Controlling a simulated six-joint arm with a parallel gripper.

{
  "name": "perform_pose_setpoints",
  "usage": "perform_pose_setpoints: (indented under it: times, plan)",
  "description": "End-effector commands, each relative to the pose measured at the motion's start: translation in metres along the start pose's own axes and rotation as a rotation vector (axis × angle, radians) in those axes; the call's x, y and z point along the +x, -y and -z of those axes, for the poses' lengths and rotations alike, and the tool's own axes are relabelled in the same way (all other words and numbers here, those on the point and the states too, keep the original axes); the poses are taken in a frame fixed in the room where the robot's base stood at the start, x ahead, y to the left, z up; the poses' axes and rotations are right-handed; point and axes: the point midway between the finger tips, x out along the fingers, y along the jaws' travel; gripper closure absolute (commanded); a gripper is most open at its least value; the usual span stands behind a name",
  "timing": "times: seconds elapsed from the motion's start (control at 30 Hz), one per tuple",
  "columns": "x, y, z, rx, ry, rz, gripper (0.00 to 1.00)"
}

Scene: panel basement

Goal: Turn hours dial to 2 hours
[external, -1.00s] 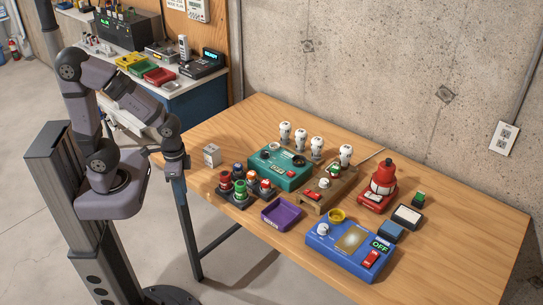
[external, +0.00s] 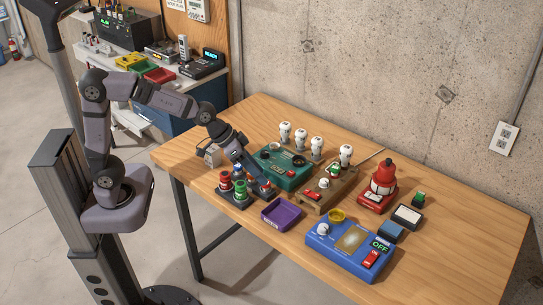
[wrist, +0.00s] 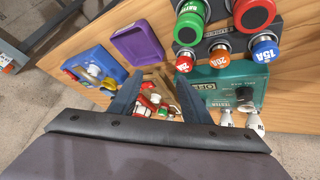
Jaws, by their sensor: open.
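My gripper (external: 257,176) is open over the left part of the table, beside the rack of coloured cylinders. Its two fingers (wrist: 158,82) stand apart in the wrist view, with nothing seen between their tips. A blue box (external: 340,254) at the table's front right has a white knob (external: 323,229), a red switch and a green "OFF" display. It shows small at the left of the wrist view (wrist: 97,57). A wooden stand behind it carries another white knob (external: 324,183) and a red switch. I cannot read which knob is marked for hours. My gripper is well away from both.
A green tester box (external: 284,170), a purple tray (external: 282,213) and the rack of coloured cylinders (external: 238,196) lie near my gripper. Several white bulbs (external: 301,137) stand behind. A red beacon (external: 383,180) stands at right. The table's front left is clear.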

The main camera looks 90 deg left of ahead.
Motion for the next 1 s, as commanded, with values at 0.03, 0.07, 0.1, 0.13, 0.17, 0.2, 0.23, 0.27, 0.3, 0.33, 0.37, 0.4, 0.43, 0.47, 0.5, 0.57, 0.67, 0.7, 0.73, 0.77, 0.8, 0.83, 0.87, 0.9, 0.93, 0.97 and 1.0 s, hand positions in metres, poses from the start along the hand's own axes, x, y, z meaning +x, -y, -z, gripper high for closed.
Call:
perform_pose_setpoints:
  times: [0.03, 0.07, 0.1, 0.13, 0.17, 0.2, 0.23, 0.27, 0.3, 0.33, 0.37, 0.4, 0.43, 0.47, 0.5, 0.57, 0.67, 0.7, 0.73, 0.77, 0.8, 0.83, 0.87, 0.9, 0.93, 0.97, 1.0]
  plan:
    - [0.022, 0.001, 0.006, 0.021, -0.015, -0.002, 0.57]
    - [0.028, 0.001, 0.013, 0.034, -0.022, -0.003, 0.57]
    - [0.037, 0.000, 0.023, 0.053, -0.034, -0.004, 0.57]
    - [0.043, 0.000, 0.031, 0.067, -0.043, -0.003, 0.57]
    - [0.049, -0.001, 0.038, 0.080, -0.051, -0.002, 0.57]
    - [0.056, -0.001, 0.048, 0.099, -0.063, 0.000, 0.57]
    - [0.061, -0.001, 0.055, 0.112, -0.072, 0.002, 0.57]
    - [0.066, -0.002, 0.061, 0.125, -0.081, 0.004, 0.57]
    - [0.072, -0.001, 0.070, 0.141, -0.093, 0.008, 0.57]
    - [0.076, -0.002, 0.076, 0.152, -0.101, 0.011, 0.57]
    - [0.079, -0.001, 0.082, 0.163, -0.110, 0.014, 0.57]
    - [0.083, -0.001, 0.089, 0.177, -0.120, 0.020, 0.57]
    - [0.086, -0.001, 0.094, 0.185, -0.127, 0.023, 0.57]
    - [0.088, -0.001, 0.098, 0.194, -0.134, 0.027, 0.57]
    - [0.091, 0.000, 0.103, 0.204, -0.142, 0.032, 0.57]
    - [0.093, 0.000, 0.110, 0.215, -0.154, 0.038, 0.57]
    - [0.096, 0.001, 0.118, 0.230, -0.167, 0.047, 0.57]
    - [0.096, 0.001, 0.120, 0.233, -0.170, 0.049, 0.57]
    - [0.095, 0.001, 0.122, 0.235, -0.172, 0.050, 0.57]
    - [0.095, 0.001, 0.123, 0.237, -0.174, 0.051, 0.57]
    - [0.095, 0.001, 0.124, 0.238, -0.175, 0.052, 0.57]
    - [0.095, 0.001, 0.124, 0.239, -0.176, 0.053, 0.57]
    - [0.095, 0.001, 0.125, 0.239, -0.176, 0.053, 0.57]
    - [0.094, 0.001, 0.125, 0.239, -0.176, 0.053, 0.57]
    - [0.095, 0.001, 0.126, 0.239, -0.176, 0.053, 0.57]
    - [0.095, 0.001, 0.126, 0.239, -0.176, 0.053, 0.57]
    - [0.096, 0.001, 0.126, 0.239, -0.175, 0.053, 0.57]
